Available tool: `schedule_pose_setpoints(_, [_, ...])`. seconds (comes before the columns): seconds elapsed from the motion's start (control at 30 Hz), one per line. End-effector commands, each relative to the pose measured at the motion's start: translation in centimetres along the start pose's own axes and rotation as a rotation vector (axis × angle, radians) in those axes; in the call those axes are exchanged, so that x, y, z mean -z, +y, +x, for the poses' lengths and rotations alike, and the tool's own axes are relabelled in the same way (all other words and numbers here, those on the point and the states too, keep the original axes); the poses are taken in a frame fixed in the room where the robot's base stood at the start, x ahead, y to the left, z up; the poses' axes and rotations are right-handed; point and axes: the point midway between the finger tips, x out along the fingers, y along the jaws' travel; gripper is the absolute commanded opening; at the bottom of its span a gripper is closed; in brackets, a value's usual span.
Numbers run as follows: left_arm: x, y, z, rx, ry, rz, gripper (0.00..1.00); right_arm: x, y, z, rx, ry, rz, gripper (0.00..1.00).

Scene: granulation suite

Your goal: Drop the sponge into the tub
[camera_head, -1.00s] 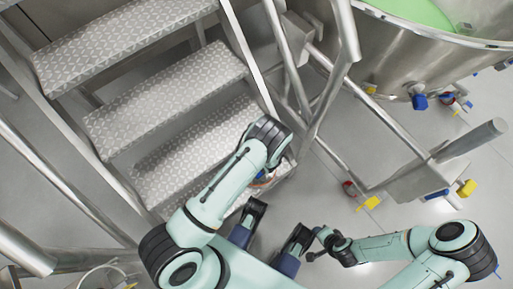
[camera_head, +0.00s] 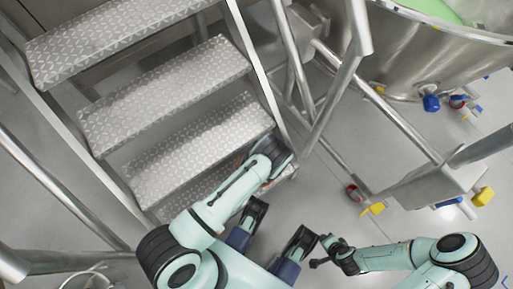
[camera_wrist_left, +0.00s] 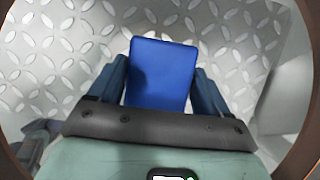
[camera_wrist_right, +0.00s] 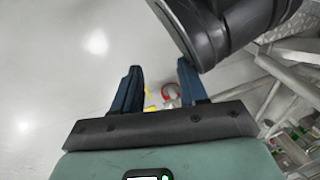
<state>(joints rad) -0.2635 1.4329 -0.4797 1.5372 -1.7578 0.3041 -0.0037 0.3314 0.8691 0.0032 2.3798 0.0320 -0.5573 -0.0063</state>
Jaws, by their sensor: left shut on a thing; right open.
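A blue block (camera_wrist_left: 160,92), which looks like the sponge, sits between the fingers of my left gripper (camera_wrist_left: 160,72) in the left wrist view, with patterned metal tread beneath it. My left gripper is shut on it. My right gripper (camera_wrist_right: 159,82) is open and empty above the pale floor. A large steel vessel (camera_head: 410,55) with green inside stands at the upper right. I cannot tell whether it is the tub.
Metal stairs (camera_head: 165,105) with patterned treads fill the upper left. Steel handrails (camera_head: 340,85) run between the stairs and the vessel.

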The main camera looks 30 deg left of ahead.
Motion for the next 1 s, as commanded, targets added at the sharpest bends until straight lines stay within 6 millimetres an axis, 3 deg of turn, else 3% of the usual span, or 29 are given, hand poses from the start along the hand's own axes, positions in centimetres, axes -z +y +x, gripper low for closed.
schedule_pose_setpoints(0.13, [0.1, 0.0, 0.3, -0.001, 0.001, 0.000, 0.53, -0.1, 0.1, 0.2, -0.002, -0.005, 0.001, 0.43])
schedule_pose_setpoints(0.17, [0.2, 0.0, 0.3, -0.001, 0.001, 0.000, 0.81, -0.2, 0.2, 0.2, -0.003, -0.007, 0.002, 0.43])
schedule_pose_setpoints(0.2, [0.1, 0.0, 0.3, 0.000, 0.001, 0.000, 0.94, -0.2, 0.1, 0.2, -0.003, -0.007, 0.001, 0.43])
schedule_pose_setpoints(0.23, [0.1, 0.0, 0.2, 0.000, 0.001, 0.000, 1.00, -0.2, 0.1, 0.1, -0.003, -0.007, 0.001, 0.43])
schedule_pose_setpoints(0.57, [-0.1, 0.0, -0.5, 0.001, 0.000, 0.000, 1.00, 0.2, -0.2, -0.3, 0.003, 0.008, -0.002, 0.43])
schedule_pose_setpoints(0.77, [-0.2, -0.1, -3.9, 0.002, 0.000, 0.000, 1.00, 2.6, -2.2, -2.4, 0.039, 0.085, -0.021, 0.43])
schedule_pose_setpoints(1.0, [-0.1, -0.1, -9.1, 0.002, 0.000, 0.000, 1.00, 0.0, -3.0, -4.5, 0.047, 0.012, -0.031, 0.43])
